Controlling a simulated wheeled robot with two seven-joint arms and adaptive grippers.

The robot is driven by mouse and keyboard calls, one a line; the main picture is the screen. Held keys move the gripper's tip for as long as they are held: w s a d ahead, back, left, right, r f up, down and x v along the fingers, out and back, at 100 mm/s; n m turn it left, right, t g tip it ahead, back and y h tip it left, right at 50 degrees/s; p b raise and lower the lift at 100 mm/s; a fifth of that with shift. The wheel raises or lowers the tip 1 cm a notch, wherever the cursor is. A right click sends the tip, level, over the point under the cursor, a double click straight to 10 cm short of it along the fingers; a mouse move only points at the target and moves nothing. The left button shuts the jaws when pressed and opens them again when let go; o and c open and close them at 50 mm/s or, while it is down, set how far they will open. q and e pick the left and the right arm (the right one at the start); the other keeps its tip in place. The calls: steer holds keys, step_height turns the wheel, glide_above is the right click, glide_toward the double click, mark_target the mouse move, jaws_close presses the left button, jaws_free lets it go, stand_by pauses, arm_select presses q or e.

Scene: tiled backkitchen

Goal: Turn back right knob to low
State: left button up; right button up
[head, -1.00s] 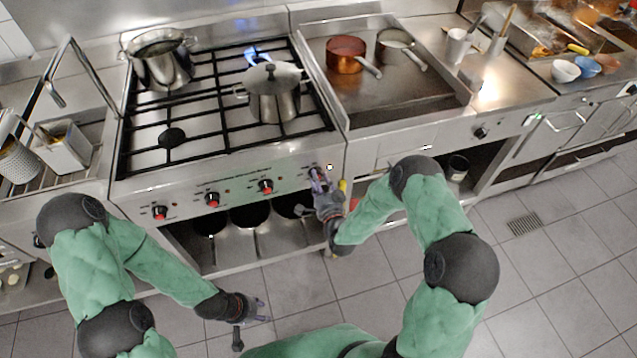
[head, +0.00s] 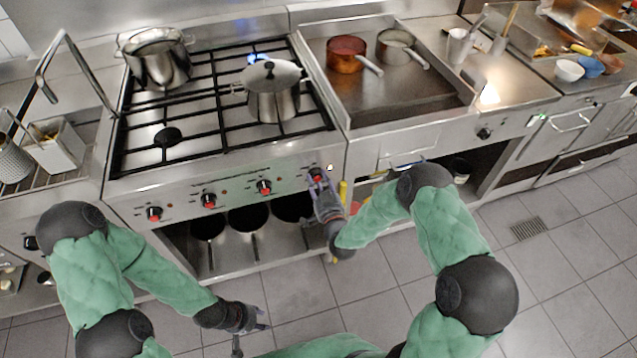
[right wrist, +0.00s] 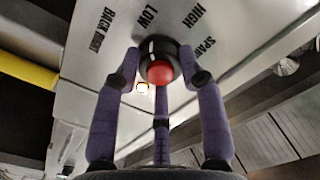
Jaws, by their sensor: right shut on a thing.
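The back right knob (right wrist: 160,62), black with a red face, shows in the right wrist view with BACK RIGHT, LOW, HIGH and SPARK printed around it. A pale mark on its rim seems to face the LOW side. In the head view the knob (head: 317,173) is the rightmost on the stove front. My right gripper (head: 319,183) is shut on it, its purple fingers around the knob in the right wrist view (right wrist: 160,75). A blue flame (head: 257,57) burns at the back right burner. My left gripper (head: 265,318) is open and empty, low before the stove.
Other red-faced knobs (head: 264,187) line the stove front to the left. A lidded pot (head: 272,98) stands on the right burners and an open pot (head: 158,62) at back left. A yellow bar (right wrist: 25,68) shows beside the panel in the right wrist view. The floor in front is clear.

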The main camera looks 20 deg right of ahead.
steer(key=shift+n, duration=0.4)
steer(key=o, duration=1.1)
steer(key=shift+o, duration=0.2)
steer(key=shift+s, duration=0.1)
steer(key=s, duration=1.1)
steer(key=shift+s+d, duration=0.2)
steer(key=shift+s, duration=0.2)
